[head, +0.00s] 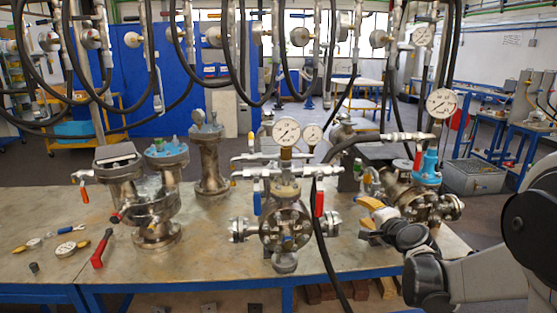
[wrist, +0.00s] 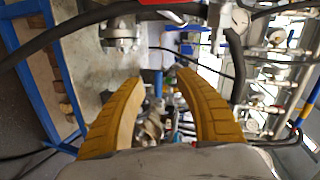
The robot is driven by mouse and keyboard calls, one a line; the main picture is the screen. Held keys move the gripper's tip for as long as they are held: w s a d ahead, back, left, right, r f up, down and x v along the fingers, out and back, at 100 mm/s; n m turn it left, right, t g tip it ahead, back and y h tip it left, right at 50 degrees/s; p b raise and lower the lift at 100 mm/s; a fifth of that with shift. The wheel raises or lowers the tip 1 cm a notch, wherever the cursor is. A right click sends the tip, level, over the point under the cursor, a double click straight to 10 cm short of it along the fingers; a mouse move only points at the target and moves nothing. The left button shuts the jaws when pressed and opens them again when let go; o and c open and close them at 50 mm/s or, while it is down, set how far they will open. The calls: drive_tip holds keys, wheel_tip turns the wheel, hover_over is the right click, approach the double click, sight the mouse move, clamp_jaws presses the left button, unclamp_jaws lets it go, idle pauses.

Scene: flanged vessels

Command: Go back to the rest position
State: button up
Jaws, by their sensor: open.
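My gripper (head: 372,212) is at the right end of the workbench in the head view, in front of the right vessel (head: 432,205), which has a blue top. Its yellow fingers (wrist: 158,100) are spread apart in the wrist view, with nothing held between them. Flanged metal parts show beyond the gap between the fingers. From the head view I cannot tell whether the fingers touch the right vessel. My grey and black arm reaches in from the lower right.
The middle vessel (head: 286,222) with gauges and the left vessel (head: 155,205) stand on the metal workbench (head: 210,262). Small tools and a red-handled valve (head: 101,248) lie at the left. Black hoses hang overhead, and one crosses the bench front. Blue tables stand behind.

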drive_tip(key=s+a+r+n+g, duration=0.2)
drive_tip(key=s+a+r+n, duration=0.15)
drive_tip(key=s+a, duration=0.35)
drive_tip(key=s+a+f+n+g, duration=0.1)
drive_tip(key=s+n+g, duration=0.1)
drive_tip(key=s, duration=0.7)
drive_tip(key=s+a+f+n+g+h, duration=0.1)
drive_tip(key=s+f+n, duration=0.1)
drive_tip(key=s+n, duration=0.3)
drive_tip(key=s+a+f+n+g, duration=0.2)
drive_tip(key=s+n, duration=0.2)
drive_tip(key=s, duration=0.9)
drive_tip(key=shift+s+f+g, duration=0.2)
drive_tip(key=shift+f+g, duration=0.05)
drive_tip(key=shift+g, duration=0.05)
